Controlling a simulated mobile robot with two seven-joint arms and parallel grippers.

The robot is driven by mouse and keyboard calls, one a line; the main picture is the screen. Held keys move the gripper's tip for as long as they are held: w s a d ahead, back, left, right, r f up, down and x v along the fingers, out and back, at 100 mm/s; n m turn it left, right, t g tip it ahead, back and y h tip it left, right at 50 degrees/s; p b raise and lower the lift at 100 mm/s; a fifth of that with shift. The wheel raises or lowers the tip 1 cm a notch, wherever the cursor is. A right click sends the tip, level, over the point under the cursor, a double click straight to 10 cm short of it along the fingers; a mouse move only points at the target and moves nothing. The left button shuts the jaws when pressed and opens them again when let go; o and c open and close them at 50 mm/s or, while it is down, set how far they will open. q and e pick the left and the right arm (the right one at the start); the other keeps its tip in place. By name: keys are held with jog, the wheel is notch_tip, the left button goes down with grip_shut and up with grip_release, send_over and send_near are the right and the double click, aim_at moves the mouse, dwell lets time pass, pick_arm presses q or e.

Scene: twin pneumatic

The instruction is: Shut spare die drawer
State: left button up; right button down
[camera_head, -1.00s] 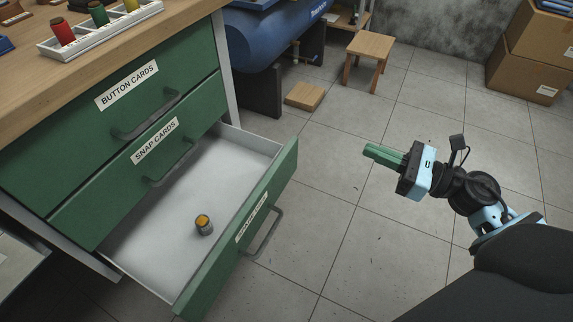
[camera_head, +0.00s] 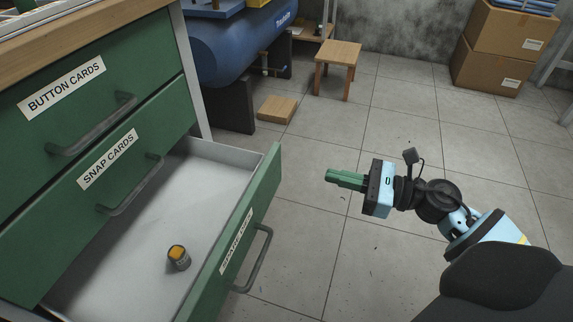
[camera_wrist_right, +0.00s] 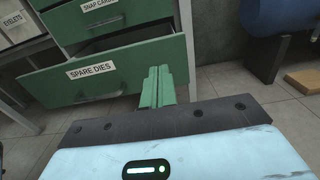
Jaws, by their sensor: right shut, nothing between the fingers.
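The spare die drawer (camera_head: 258,207) is the lowest green drawer in the head view and stands pulled well out. Its pale inside holds one small die with a yellow-orange top (camera_head: 178,257). Its front has a dark bar handle (camera_head: 262,262) and a label, readable as SPARE DIES in the right wrist view (camera_wrist_right: 91,69). My right gripper (camera_head: 328,176) is shut and empty, its green fingers pointing left toward the drawer front. It is apart from the front, to its right over the floor. In the right wrist view the fingertips (camera_wrist_right: 158,70) overlap the drawer front's right end. My left gripper is not seen.
Above are the shut BUTTON CARDS drawer (camera_head: 98,90) and SNAP CARDS drawer (camera_head: 110,165). A blue tank (camera_head: 240,45), a wooden stool (camera_head: 337,56) and cardboard boxes (camera_head: 495,65) stand behind. The tiled floor between drawer and right arm is clear.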

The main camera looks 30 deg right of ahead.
aim_at(273, 161)
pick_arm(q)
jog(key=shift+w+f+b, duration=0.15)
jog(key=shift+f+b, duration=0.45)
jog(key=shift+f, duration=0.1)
pick_arm(e)
jog(key=x, duration=1.1)
jog(key=shift+a, duration=0.1)
jog(key=shift+w+a, duration=0.1)
jog(key=shift+w, duration=0.05)
